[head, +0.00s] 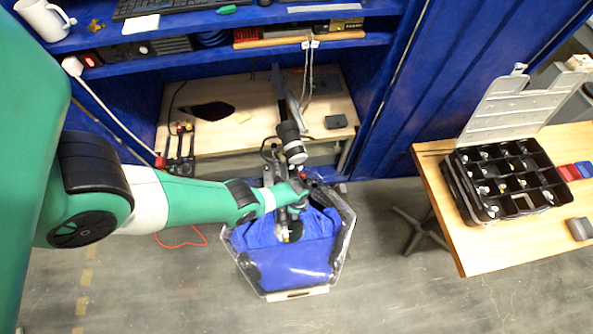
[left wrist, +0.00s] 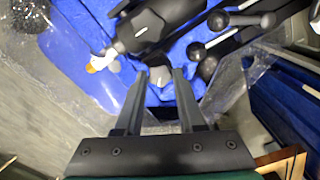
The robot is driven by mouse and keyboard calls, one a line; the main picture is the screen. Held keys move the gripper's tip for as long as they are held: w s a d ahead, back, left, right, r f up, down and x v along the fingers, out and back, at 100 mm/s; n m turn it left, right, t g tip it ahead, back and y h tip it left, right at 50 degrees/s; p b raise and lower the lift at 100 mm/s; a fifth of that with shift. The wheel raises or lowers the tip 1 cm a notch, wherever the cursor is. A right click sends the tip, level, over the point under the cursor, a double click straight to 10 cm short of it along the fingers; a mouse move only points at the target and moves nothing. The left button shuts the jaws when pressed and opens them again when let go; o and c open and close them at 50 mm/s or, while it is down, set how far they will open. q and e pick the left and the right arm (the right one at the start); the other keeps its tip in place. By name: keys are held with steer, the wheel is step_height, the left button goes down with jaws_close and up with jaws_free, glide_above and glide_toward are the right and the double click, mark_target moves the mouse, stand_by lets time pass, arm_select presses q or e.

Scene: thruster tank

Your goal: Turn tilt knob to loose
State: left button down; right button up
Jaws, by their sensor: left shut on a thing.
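My left gripper (left wrist: 159,76) has its two fingers shut on a small grey knob (left wrist: 160,78), which I take to be the tilt knob. The knob sits just below a black motor-like body (left wrist: 148,28) over the blue-lined tank. In the head view my left arm reaches in from the left and its gripper (head: 300,188) is at the clear-walled tank (head: 345,243). There my arm hides the knob, and its loose or tight setting cannot be read. My right gripper is not in view.
A black-and-grey column (head: 291,142) rises behind the tank. Levers with black ball ends (left wrist: 197,52) are close to the right finger. A wooden table (head: 485,245) with a black compartment case (head: 505,180) stands right. A shelved blue bench (head: 120,55) is behind; grey floor is free in front.

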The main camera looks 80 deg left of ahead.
arm_select(q)
steer(key=n, duration=0.3)
steer(key=shift+f+n, duration=0.1)
steer(key=shift+n, duration=0.3)
steer(key=n, duration=1)
stand_by(0.3)
steer(key=c, duration=0.5)
jaws_free()
